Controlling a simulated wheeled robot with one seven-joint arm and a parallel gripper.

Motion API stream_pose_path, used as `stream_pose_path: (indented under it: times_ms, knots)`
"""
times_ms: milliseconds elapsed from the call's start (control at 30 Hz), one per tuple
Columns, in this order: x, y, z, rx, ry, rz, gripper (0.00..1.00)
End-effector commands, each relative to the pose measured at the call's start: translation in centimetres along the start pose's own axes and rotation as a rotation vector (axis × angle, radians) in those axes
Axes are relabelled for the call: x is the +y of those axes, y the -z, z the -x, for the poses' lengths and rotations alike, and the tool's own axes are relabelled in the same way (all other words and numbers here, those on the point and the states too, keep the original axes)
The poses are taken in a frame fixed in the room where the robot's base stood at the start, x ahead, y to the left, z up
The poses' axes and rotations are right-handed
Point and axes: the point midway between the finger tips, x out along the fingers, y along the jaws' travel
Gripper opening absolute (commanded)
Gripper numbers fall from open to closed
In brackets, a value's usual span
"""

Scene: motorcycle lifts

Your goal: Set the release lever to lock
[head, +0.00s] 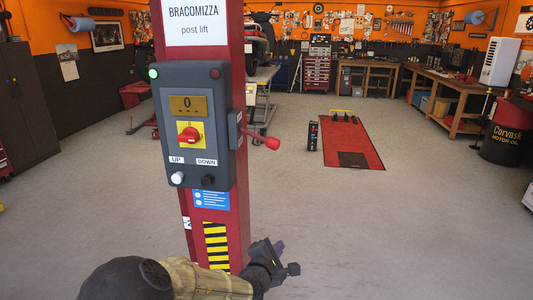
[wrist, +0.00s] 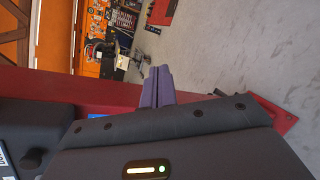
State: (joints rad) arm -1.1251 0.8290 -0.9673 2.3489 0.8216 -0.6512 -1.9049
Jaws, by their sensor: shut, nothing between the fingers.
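The release lever (head: 261,140) is a red-knobbed rod on the right side of the red lift post, beside the control box. It points right and slightly down. Its plate has small markings too small to read. My gripper (head: 279,247) is below the lever, low beside the post's right side, and does not touch the lever. In the wrist view my gripper (wrist: 158,86) has its two purple fingers together and empty. I cannot make out the lever for certain in the wrist view.
The dark control box (head: 196,165) on the post carries a yellow-red switch, UP and DOWN buttons and a lit green lamp. The floor right of the post is open. A red mat (head: 347,143), a small black unit (head: 313,136) and workbenches (head: 455,110) stand farther back.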

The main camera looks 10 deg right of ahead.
Motion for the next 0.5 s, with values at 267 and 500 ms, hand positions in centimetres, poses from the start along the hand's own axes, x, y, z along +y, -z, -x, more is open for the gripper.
stream_pose_path:
  times_ms: [267,500]
  knots:
    - [12.4,-2.9,5.9,-0.244,-0.344,0.361,0.00]
    - [16.0,-3.7,8.6,-0.359,-0.446,0.467,0.00]
